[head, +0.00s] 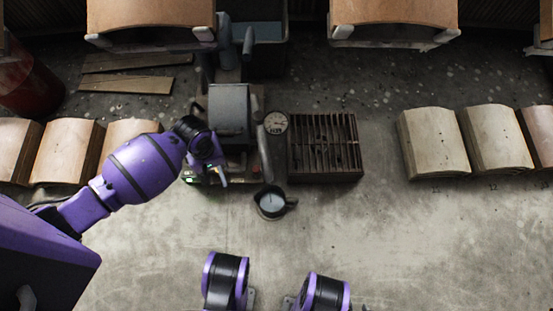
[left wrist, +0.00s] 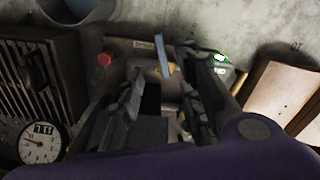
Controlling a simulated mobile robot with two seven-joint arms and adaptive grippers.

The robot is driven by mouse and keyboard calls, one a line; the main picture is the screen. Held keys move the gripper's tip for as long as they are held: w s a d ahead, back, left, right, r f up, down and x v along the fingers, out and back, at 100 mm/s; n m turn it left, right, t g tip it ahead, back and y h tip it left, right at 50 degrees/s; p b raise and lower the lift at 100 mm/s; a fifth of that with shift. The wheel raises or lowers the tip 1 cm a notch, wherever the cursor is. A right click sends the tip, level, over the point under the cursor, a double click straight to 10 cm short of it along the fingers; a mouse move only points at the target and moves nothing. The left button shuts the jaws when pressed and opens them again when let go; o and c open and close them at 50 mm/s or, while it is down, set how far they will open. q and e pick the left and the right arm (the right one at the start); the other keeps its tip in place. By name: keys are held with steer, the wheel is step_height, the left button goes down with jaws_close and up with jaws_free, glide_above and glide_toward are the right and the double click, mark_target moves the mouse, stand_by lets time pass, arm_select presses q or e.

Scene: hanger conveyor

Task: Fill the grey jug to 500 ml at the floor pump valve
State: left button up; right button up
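The grey jug (head: 270,200) stands upright on the concrete floor in front of the pump (head: 228,113), its handle to the right. A pale surface shows inside; I cannot read its level. Part of the jug (left wrist: 75,8) is at the top edge of the left wrist view. A dial gauge (head: 275,123) sits right of the pump and shows in the left wrist view (left wrist: 40,142). My left gripper (head: 214,174) is at the pump's front, left of the jug. Its fingers (left wrist: 165,95) are apart, with a blue lever (left wrist: 163,55) near their tips; contact is unclear. My right gripper is out of view.
A slatted box (head: 325,147) stands right of the gauge. The pump base carries a red button (left wrist: 104,59) and a small green-lit display (left wrist: 220,58). Pale curved blocks (head: 435,142) line both sides. The floor in front of the jug is clear.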

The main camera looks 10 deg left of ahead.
mark_target(222, 176)
arm_select(q)
steer(key=c, duration=0.7)
steer(key=shift+w+a+r, duration=0.2)
steer(key=shift+w+r, duration=0.05)
steer(key=shift+w, duration=0.05)
jaws_close()
steer(key=w+d+f+m+h+b, duration=0.1)
steer(key=d+f+m, duration=0.1)
steer(key=f+m, duration=0.2)
steer(key=w+d+f+m+t+h+b, duration=0.1)
steer(key=d+f+m+b, duration=0.1)
steer(key=m, duration=0.6)
steer(key=w+d+f+m+t+h+b, duration=0.1)
steer(key=d+f+m, duration=0.2)
steer(key=f+m, duration=0.3)
steer(key=shift+w+d+f+b, duration=0.1)
steer(key=shift+d+f+b, duration=0.2)
steer(key=shift+d+f, duration=0.15)
steer(key=s+a, duration=0.1)
steer(key=s+a+r, duration=0.1)
steer(key=a, duration=0.1)
steer(key=shift+s+a, duration=0.1)
steer(key=shift+a, duration=0.2)
